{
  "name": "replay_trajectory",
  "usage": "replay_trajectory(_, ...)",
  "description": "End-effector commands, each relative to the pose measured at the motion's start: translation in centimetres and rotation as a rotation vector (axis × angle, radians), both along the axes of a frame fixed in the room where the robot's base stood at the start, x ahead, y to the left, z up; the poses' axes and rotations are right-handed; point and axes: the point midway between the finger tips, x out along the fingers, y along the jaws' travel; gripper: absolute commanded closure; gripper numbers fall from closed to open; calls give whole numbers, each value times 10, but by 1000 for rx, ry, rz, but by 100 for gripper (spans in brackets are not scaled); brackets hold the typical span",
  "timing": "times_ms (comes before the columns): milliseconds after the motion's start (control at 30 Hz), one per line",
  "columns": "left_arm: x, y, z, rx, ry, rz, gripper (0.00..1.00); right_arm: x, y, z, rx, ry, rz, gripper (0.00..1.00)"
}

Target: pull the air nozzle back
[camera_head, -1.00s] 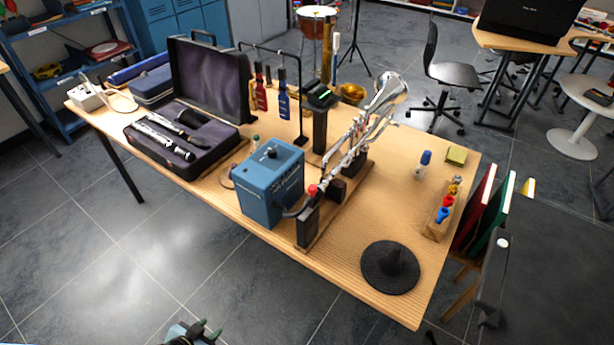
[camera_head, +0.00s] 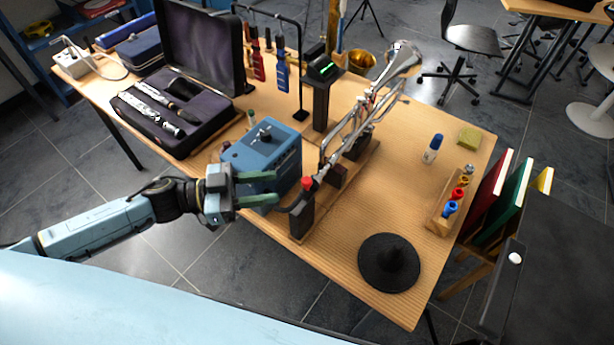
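The air nozzle (camera_head: 307,184), with a red part on it, sits at the near end of the silver trumpet (camera_head: 350,132), above a black post on the wooden stand. A dark hose (camera_head: 288,209) runs from it towards the blue air box (camera_head: 262,150). My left gripper (camera_head: 275,188) is in front of the blue box, just left of the nozzle. Its two green fingers are apart, point right towards the nozzle, and have nothing visible between them. The fingers hide part of the box's lower front. My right gripper is not in view.
A wooden rack with colored pieces (camera_head: 445,215) and a blue-capped bottle (camera_head: 433,148) stand to the right. An open instrument case (camera_head: 185,143) lies left. The table (camera_head: 345,230) is bare between stand and mute.

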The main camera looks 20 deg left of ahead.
Motion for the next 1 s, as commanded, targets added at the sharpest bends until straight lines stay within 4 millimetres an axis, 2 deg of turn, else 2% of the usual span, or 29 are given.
replay_trajectory(33, 6, -12, 3, -5, -6, 0, 63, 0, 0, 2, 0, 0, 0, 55)
replay_trajectory(200, 21, -43, 2, -3, -3, 2, 63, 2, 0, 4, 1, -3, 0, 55)
replay_trajectory(400, 33, -68, 1, 0, -2, 2, 63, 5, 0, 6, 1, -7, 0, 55)
replay_trajectory(567, 37, -76, 0, 0, -1, 3, 63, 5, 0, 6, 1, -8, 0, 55)
replay_trajectory(833, 37, -77, 0, 1, 0, 3, 63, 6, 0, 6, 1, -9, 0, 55)
replay_trajectory(1000, 37, -77, 0, 1, 0, 3, 84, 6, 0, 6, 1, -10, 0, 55)
